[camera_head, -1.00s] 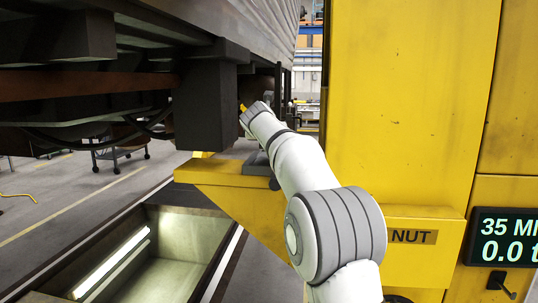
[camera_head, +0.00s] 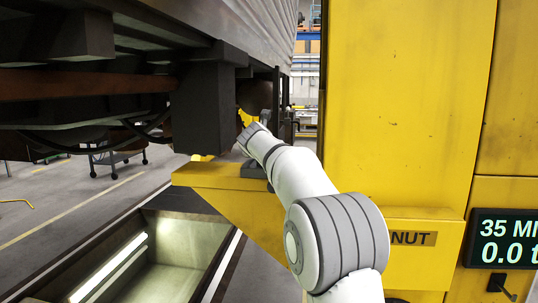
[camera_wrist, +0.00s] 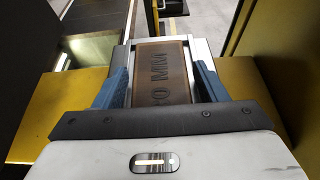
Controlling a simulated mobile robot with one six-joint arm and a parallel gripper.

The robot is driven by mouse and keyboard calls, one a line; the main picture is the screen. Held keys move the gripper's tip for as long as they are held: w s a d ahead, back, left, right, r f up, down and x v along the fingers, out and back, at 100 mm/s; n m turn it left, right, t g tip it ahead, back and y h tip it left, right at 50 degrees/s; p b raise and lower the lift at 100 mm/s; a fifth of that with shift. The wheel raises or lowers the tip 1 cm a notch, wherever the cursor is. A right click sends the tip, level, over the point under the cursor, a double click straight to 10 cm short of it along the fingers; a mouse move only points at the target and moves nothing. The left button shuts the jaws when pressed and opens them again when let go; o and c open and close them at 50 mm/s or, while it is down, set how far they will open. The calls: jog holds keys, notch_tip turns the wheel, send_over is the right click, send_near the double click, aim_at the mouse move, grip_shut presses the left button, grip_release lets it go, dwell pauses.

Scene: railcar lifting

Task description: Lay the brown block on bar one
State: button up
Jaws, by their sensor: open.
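The brown block (camera_wrist: 162,85) has raised letters ending in "0 MM" and shows in the wrist view. It lies flat over a grey metal plate (camera_wrist: 187,45). My gripper (camera_wrist: 162,72) is open, with one blue finger on each side of the block. I cannot tell whether the fingers touch it. A yellow bar (camera_head: 215,176) juts left from the yellow column in the head view, under the dark railcar post. Its yellow surface also shows on both sides in the wrist view (camera_wrist: 50,108). In the head view the block is not visible, and my arm hides part of the bar.
The dark railcar underframe (camera_head: 205,108) hangs close to the left of my wrist. The yellow column (camera_head: 405,100) stands close on the right, with a display (camera_head: 505,238) reading 0.0 t. A lit pit (camera_head: 150,260) lies open below left.

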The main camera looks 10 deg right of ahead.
jog(key=shift+r, duration=0.15)
jog(key=shift+s+a, duration=0.1)
jog(key=shift+s, duration=0.2)
jog(key=b+v, duration=0.2)
jog(key=v, duration=0.9)
jog(key=shift+s, duration=0.2)
jog(key=shift+r, duration=0.15)
